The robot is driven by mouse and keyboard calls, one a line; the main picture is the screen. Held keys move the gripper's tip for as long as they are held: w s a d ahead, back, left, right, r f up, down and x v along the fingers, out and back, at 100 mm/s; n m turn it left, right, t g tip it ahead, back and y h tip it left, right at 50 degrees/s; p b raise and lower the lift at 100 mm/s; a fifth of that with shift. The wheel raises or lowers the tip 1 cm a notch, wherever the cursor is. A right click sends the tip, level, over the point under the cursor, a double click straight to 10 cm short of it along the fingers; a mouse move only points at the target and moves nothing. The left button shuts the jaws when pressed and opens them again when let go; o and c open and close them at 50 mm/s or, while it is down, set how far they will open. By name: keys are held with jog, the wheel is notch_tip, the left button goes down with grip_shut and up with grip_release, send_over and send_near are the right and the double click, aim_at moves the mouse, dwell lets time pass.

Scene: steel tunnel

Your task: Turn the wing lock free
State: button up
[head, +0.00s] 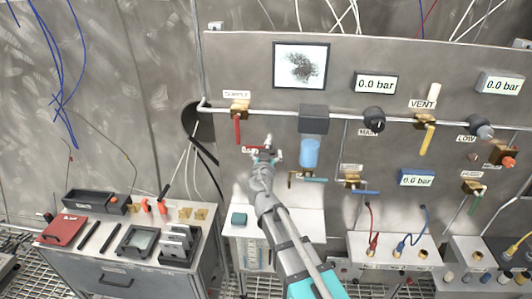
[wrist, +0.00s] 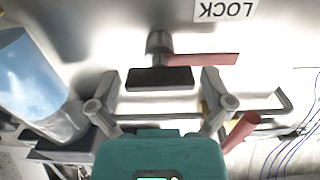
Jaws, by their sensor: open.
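The wing lock shows in the wrist view as a dark flat wing (wrist: 160,78) on a short grey stem that comes out of the grey panel. A flat red tab (wrist: 205,59) sticks out to the right of the stem. A white LOCK label (wrist: 225,10) is on the panel beyond it, upside down in this view. My gripper (wrist: 161,86) is open, with one finger at each side of the dark wing and a gap on both sides. In the head view my gripper (head: 264,153) is in front of the panel and mostly hides the lock.
A blue filter bowl (head: 310,152) hangs close to the right of my gripper and fills the left edge of the wrist view. The red supply handle (head: 238,130) hangs close at the left. A tool cart (head: 130,270) stands at the lower left.

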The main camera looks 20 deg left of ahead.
jog(key=c, duration=0.9)
jog(key=shift+a, duration=0.1)
jog(key=shift+c, duration=0.3)
